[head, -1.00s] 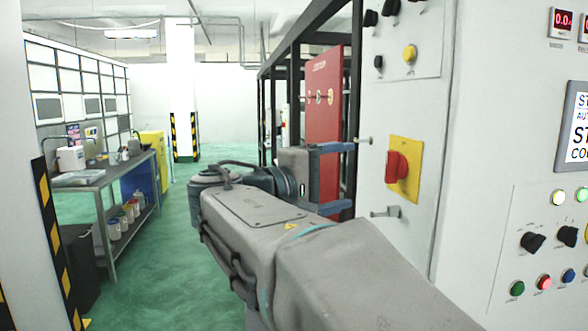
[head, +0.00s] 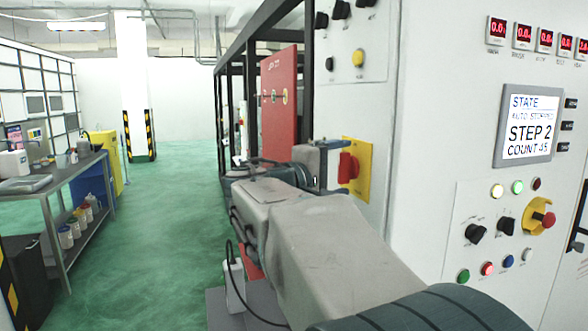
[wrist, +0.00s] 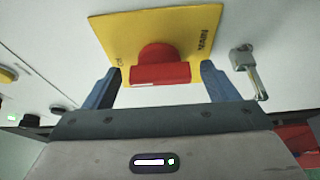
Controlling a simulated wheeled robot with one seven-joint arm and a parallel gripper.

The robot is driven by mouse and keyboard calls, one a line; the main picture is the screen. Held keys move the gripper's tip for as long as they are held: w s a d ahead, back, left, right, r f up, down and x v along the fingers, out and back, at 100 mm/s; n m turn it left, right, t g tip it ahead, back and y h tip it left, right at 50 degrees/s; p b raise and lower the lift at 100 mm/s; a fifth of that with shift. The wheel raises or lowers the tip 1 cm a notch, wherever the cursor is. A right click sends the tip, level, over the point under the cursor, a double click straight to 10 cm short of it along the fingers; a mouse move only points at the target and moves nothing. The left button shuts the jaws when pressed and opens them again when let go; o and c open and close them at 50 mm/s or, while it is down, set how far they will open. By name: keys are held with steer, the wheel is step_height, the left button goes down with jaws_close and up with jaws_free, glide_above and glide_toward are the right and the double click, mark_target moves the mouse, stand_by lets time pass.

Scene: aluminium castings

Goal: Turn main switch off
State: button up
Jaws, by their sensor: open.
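The main switch is a red rotary knob (head: 348,167) on a yellow plate (head: 362,155), fixed to the white cabinet face. In the wrist view the red knob (wrist: 160,68) lies between the two fingers of my open gripper (wrist: 160,80), and the yellow plate (wrist: 122,38) shows behind it. One finger is on each side of the knob with a gap at both sides, and neither is seen gripping it. In the head view my gripper (head: 335,163) is at the knob, and its fingers are partly hidden.
A metal latch (wrist: 249,72) sticks out of the cabinet close to the right finger. The panel beside it holds a screen (head: 528,125) and a red emergency button (head: 545,219). A red panel (head: 279,100) stands behind. Green floor at left is clear up to the workbench (head: 65,180).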

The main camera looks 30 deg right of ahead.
steer(key=c, duration=1)
steer(key=shift+r+n+p, duration=0.1)
steer(key=shift+n+p, duration=0.2)
steer(key=shift+p, duration=0.15)
steer(key=shift+r+n+y+p, duration=0.2)
steer(key=shift+n+y+p, duration=0.3)
steer(key=shift+n+p, duration=0.45)
steer(key=n+p, duration=0.1)
steer(key=p, duration=0.1)
steer(key=n+g+y+p, duration=0.1)
steer(key=p, duration=0.1)
steer(key=shift+r+n+p, duration=0.2)
steer(key=shift+n+p, duration=0.15)
steer(key=n+g+y+p, duration=0.1)
steer(key=n+p, duration=0.2)
steer(key=p, duration=0.2)
steer(key=shift+w+g, duration=0.1)
steer(key=shift+g, duration=0.2)
steer(key=n+p, duration=0.1)
steer(key=p, duration=0.1)
steer(key=shift+f+y+p, duration=0.15)
steer(key=shift+y+p, duration=0.15)
steer(key=shift+f+g, duration=0.15)
steer(key=shift+g, duration=0.15)
